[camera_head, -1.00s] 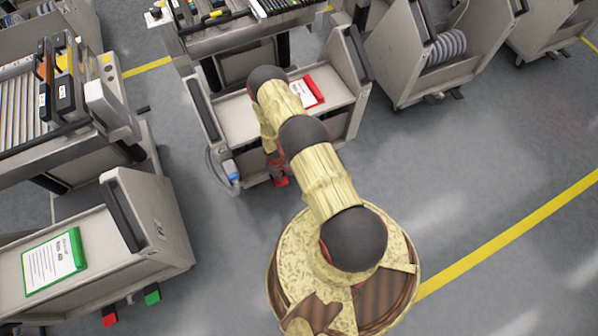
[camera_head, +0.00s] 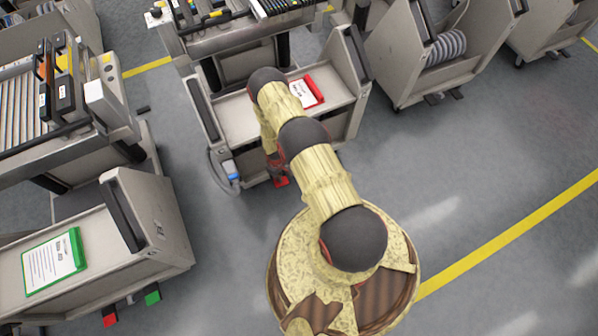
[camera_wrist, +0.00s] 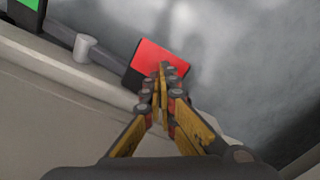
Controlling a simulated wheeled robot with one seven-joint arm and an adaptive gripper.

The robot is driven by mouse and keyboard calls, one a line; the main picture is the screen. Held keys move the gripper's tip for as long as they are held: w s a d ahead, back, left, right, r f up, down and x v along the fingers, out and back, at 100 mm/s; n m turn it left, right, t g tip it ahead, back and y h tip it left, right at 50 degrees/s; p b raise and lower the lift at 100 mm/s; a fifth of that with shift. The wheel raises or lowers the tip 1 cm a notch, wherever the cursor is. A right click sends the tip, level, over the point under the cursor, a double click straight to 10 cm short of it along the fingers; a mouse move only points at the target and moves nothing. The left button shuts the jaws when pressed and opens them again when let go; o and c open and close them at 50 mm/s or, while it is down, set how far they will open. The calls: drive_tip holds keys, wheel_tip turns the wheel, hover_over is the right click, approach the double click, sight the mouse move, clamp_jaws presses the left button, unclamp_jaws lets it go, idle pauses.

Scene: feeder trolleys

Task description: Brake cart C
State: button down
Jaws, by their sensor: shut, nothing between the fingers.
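The cart in front of me (camera_head: 240,125) is grey, with a red-framed card (camera_head: 307,92) on its shelf; I cannot make out a letter C on it. Its red pedal (camera_head: 281,182) sticks out low at the near side, and shows in the wrist view (camera_wrist: 152,62) as a red plate with a dark edge. A green pedal (camera_wrist: 30,3) is partly in view at the top left there. My gripper (camera_wrist: 164,72) is shut and empty, its fingertips overlapping the red plate in the wrist view. I cannot tell whether they touch it. In the head view my arm hides the fingertips.
Another grey cart (camera_head: 165,215) at lower left has a green-framed card (camera_head: 54,260) and red (camera_head: 110,319) and green (camera_head: 152,297) pedals. A cart with a grey coiled hose (camera_head: 447,48) stands at upper right. Floor to the right is clear.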

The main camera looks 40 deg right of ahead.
drive_tip(key=shift+f, duration=2.6)
wheel_tip(320, 180, up, 10)
drive_tip(key=p, duration=0.8)
drive_tip(key=shift+r+p, duration=0.1)
drive_tip(key=shift+p, duration=0.3)
